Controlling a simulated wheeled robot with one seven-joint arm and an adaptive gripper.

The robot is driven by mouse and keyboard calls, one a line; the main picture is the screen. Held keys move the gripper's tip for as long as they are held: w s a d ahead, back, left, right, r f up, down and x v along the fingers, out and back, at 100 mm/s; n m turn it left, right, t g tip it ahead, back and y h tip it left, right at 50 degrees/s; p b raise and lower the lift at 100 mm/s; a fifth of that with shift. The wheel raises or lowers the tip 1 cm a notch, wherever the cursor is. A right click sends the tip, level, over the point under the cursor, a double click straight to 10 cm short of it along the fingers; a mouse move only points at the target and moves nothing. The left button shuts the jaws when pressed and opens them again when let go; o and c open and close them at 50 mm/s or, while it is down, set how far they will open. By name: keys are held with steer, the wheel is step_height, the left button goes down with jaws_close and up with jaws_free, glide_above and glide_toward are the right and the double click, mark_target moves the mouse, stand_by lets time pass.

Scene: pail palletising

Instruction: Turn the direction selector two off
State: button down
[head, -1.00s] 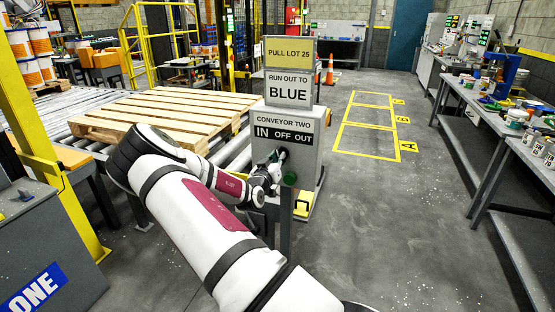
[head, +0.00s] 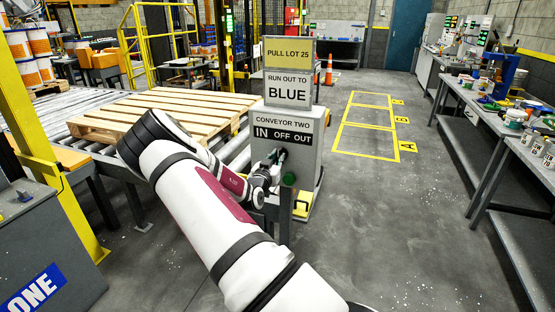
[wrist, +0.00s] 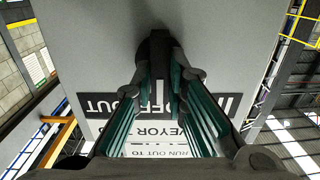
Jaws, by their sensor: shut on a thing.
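The conveyor two control box (head: 306,160) stands in the middle of the head view, with a label (head: 284,132) reading IN, OFF, OUT. The dark selector knob (wrist: 158,45) sticks out below the label and shows in the wrist view at the far end of the fingers. My gripper (head: 279,158) is at the box front; in the wrist view its green-padded fingers (wrist: 166,72) are closed around the knob.
Signs (head: 288,92) reading PULL LOT 25 and RUN OUT TO BLUE rise above the box. A wooden pallet (head: 165,115) lies on rollers at left. Clear floor (head: 400,220) lies to the right.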

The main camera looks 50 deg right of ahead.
steer(key=c, duration=1.6)
jaws_free()
steer(key=v, duration=1.2)
